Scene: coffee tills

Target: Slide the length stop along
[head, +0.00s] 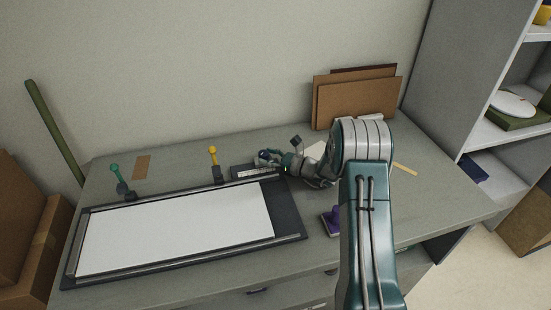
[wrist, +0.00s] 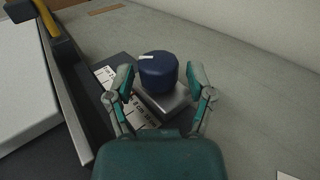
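The length stop (wrist: 168,104) is a grey metal block topped by a round dark blue knob (wrist: 158,74) with a white mark. It sits beside a white printed scale (wrist: 140,118) on a dark strip. In the wrist view my gripper (wrist: 158,77) is open, with one finger on each side of the knob and small gaps showing. In the head view my gripper (head: 266,157) is low over the bench at the right end of the scale (head: 252,172). The stop is mostly hidden by the gripper there.
A framed white sheet (head: 180,228) lies left of the scale, with a yellow-handled lever (head: 213,157) and a green-handled lever (head: 117,176) behind it. A purple object (head: 331,220) stands to the right. Brown boards (head: 355,102) lean on the wall. The bench's right end is mostly clear.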

